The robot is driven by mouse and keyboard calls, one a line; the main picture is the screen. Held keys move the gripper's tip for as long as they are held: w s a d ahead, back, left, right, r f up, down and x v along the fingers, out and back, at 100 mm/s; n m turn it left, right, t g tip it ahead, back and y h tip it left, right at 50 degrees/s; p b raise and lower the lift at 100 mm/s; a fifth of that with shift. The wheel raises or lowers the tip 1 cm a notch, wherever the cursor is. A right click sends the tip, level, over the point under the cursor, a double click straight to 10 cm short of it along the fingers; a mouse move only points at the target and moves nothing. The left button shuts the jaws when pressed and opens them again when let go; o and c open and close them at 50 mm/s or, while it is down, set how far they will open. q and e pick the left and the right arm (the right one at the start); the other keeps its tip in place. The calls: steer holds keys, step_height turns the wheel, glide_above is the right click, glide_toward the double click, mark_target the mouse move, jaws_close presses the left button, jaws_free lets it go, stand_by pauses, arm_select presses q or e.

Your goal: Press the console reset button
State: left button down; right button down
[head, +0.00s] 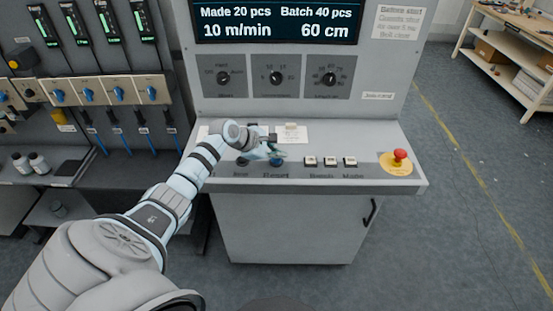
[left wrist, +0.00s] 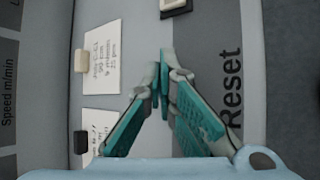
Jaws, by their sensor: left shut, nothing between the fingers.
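The console's sloped panel (head: 220,180) is in the middle of the head view. A blue button (head: 277,162) sits above the label "Reset" (head: 276,175), partly covered by my gripper. My left gripper (head: 274,152) is shut and empty, over or just behind this button; I cannot tell whether it touches it. In the left wrist view the teal fingers (left wrist: 165,58) meet at their tips beside the large "Reset" lettering (left wrist: 230,90). The button itself is not visible there, perhaps hidden behind the fingers. My right gripper is in neither view.
A dark button (head: 242,161) is left of the blue one. Several white switches (head: 330,162) and a red emergency stop (head: 400,155) lie to the right. Paper cards (left wrist: 101,58) are on the panel. The upright screen (head: 276,22) and three knobs (head: 276,78) stand behind.

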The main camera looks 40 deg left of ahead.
mark_target(277, 160)
arm_select(q)
steer(key=shift+f, duration=0.4)
steer(key=shift+r, duration=0.1)
stand_by(0.5)
steer(key=shift+r+p, duration=0.8)
steer(key=shift+p, duration=0.4)
step_height(277, 160, up, 3)
steer(key=p, duration=0.3)
steer(key=shift+f, duration=0.1)
step_height(277, 160, up, 2)
steer(key=p, duration=0.2)
steer(key=shift+r+p, duration=0.2)
steer(key=shift+p, duration=0.1)
steer(key=shift+f, duration=0.1)
